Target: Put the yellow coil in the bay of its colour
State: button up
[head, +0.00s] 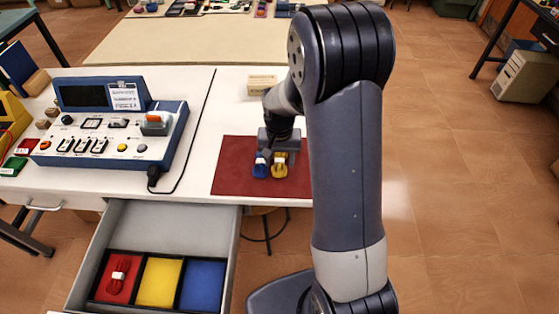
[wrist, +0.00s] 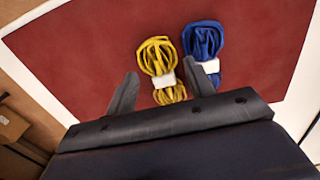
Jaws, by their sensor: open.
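The yellow coil (head: 279,166) lies on the dark red mat, to the right of the blue coil (head: 260,167) in the head view. In the wrist view the yellow coil (wrist: 158,58), with a white band, lies left of the blue coil (wrist: 204,45). My gripper (head: 277,150) is above the coils. In the wrist view my gripper (wrist: 160,85) is open, its fingers apart, with the yellow coil showing between and beyond them. An open drawer (head: 225,235) holds a red bay with a red coil (head: 119,272), an empty yellow bay (head: 160,282) and an empty blue bay (head: 201,284).
The red mat (head: 232,168) lies on a white table. A blue control panel (head: 110,130) with a cable stands to the left. A small light box (head: 262,84) lies behind the mat. A stool (head: 262,211) shows below the table edge, right of the drawer.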

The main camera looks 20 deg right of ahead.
jog(key=shift+f, duration=0.85)
jog(key=shift+c, duration=0.2)
grip_shut()
